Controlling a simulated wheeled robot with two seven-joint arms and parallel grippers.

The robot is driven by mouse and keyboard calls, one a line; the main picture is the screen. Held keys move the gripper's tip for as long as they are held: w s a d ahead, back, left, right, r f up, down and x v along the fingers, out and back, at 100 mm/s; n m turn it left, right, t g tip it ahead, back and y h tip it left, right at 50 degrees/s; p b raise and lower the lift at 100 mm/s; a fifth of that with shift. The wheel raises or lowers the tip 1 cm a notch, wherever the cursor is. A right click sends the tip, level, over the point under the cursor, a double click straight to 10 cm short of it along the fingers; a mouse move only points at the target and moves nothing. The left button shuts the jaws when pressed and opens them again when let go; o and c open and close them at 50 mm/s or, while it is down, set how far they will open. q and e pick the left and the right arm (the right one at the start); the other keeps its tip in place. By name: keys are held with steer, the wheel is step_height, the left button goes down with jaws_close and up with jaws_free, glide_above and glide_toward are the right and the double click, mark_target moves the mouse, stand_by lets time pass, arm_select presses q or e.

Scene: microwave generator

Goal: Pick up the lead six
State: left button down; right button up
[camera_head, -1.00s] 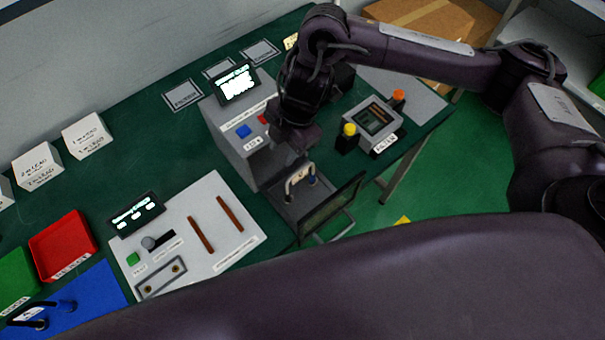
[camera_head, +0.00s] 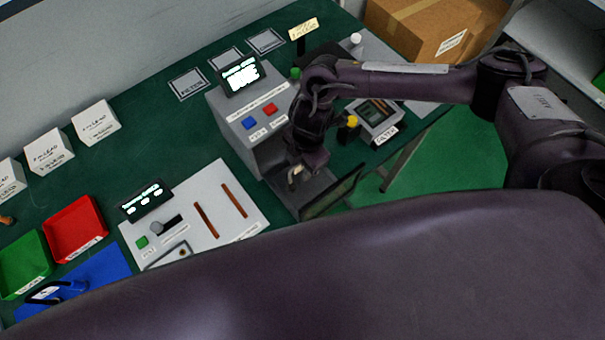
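White boxes with LEAD labels stand at the left on the green bench: one (camera_head: 96,122), one beside it (camera_head: 50,152), and one cut by the left edge (camera_head: 8,180). Their numbers are too small to read surely, so I cannot tell which is the lead six. My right gripper (camera_head: 296,174) points down into the open front of the grey test unit (camera_head: 237,135). A small pale part (camera_head: 295,171) shows at its tips. The fingers are too dark and small to tell whether they hold it. My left gripper is out of view.
The unit's hinged dark door (camera_head: 334,192) stands open close to my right gripper. A grey meter box (camera_head: 377,116) is to the right. Red (camera_head: 76,228) and green (camera_head: 22,262) trays are at left. A large dark link of mine hides the foreground.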

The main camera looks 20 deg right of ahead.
steer(key=shift+c, duration=0.2)
jaws_close()
steer(key=shift+r, duration=0.15)
